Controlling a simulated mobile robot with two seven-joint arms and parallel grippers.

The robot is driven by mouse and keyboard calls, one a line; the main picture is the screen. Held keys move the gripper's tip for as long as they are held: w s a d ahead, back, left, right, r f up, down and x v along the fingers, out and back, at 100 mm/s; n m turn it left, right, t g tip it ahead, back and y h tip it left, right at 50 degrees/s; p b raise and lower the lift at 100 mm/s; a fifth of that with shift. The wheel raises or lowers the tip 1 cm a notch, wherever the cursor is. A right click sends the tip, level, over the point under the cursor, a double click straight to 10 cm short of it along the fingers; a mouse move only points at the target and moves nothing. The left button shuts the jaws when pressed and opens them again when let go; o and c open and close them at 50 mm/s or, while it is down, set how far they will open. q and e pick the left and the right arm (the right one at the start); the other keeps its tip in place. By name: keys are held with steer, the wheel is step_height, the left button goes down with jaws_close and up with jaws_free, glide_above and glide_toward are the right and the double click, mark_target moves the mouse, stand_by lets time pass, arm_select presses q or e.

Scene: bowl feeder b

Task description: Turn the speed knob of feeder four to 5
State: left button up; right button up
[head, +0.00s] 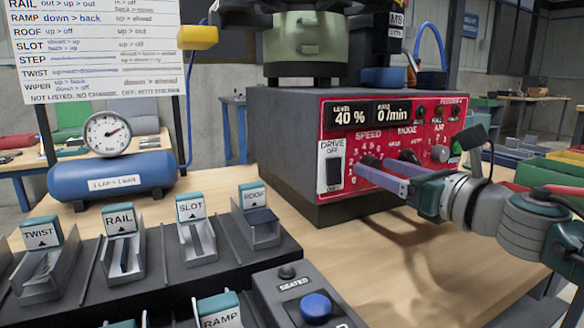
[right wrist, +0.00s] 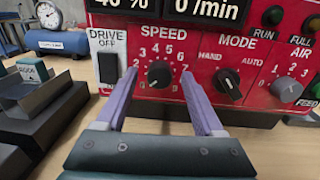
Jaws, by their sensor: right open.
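The red control panel (head: 345,185) marked feeder 4 is on the front of the dark feeder box; its displays read 40 % and 0 /min. The black speed knob (right wrist: 160,74) sits under the SPEED label, with figures around it from 2 to 7 readable. I cannot tell which figure its pointer marks. My right gripper (head: 374,168) is open at the panel, and its fingers partly hide the knob in the head view. In the right wrist view the right gripper (right wrist: 158,78) has one finger on each side of the knob, with gaps visible. My left gripper is not in view.
The drive switch (right wrist: 110,68) is left of the knob and the mode knob (right wrist: 229,85) right of it. An air knob (right wrist: 283,92) is farther right. Labelled blocks stand on a black rack (head: 140,275) at the left, beside a blue tank (head: 112,178) with a gauge.

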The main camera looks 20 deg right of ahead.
jaws_close()
stand_by(0.6)
